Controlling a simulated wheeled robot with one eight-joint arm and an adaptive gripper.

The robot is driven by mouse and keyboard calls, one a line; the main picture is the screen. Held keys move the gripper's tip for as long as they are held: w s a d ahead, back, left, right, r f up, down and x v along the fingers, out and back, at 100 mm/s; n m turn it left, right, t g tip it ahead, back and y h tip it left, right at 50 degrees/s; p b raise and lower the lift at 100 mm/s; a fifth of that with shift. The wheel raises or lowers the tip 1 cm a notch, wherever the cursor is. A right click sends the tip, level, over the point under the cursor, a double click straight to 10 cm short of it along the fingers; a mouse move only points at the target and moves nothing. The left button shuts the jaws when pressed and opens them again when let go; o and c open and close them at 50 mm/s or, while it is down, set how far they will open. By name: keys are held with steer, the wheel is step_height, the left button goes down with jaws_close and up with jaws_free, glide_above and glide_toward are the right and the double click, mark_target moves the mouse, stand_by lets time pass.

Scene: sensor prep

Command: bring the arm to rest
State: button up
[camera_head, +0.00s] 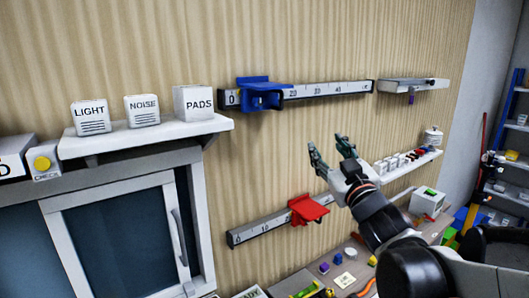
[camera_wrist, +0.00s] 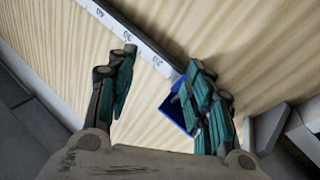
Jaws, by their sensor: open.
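My gripper (camera_head: 331,155) is raised in front of the wood-panelled wall, to the right of the middle in the head view. Its fingers are spread apart with nothing between them. In the wrist view my gripper (camera_wrist: 160,85) shows two teal-padded fingers with bare wall and part of a rail between them. My arm reaches up to it from the lower right. The blue slider (camera_head: 262,94) sits on the upper ruled rail (camera_head: 325,90), left of and above my gripper. The blue slider also shows in the wrist view (camera_wrist: 172,113), partly hidden behind the right finger.
A red slider (camera_head: 309,208) sits on the lower ruled rail (camera_head: 262,227), below my gripper. A shelf (camera_head: 150,136) with LIGHT, NOISE and PADS boxes is at left above a glass-doored cabinet (camera_head: 120,235). A small shelf (camera_head: 412,163) stands close right of my gripper. A cluttered bench (camera_head: 325,275) lies below.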

steer(key=s+d+f+m+g+h+b, duration=0.3)
steer(key=s+d+f+b, duration=0.15)
steer(key=f, duration=0.55)
steer(key=s+d+f+m+g+h+b, duration=0.25)
steer(key=s+f, duration=0.25)
steer(key=f, duration=0.5)
steer(key=s+a+f+g+y+b, duration=0.1)
steer(key=s+f+g+b, duration=0.5)
steer(key=s+f, duration=0.9)
step_height(320, 180, down, 2)
steer(key=shift+s+a+f+g+y, duration=0.25)
steer(key=shift+s+a+g+y, duration=0.15)
steer(key=shift+a+g, duration=0.4)
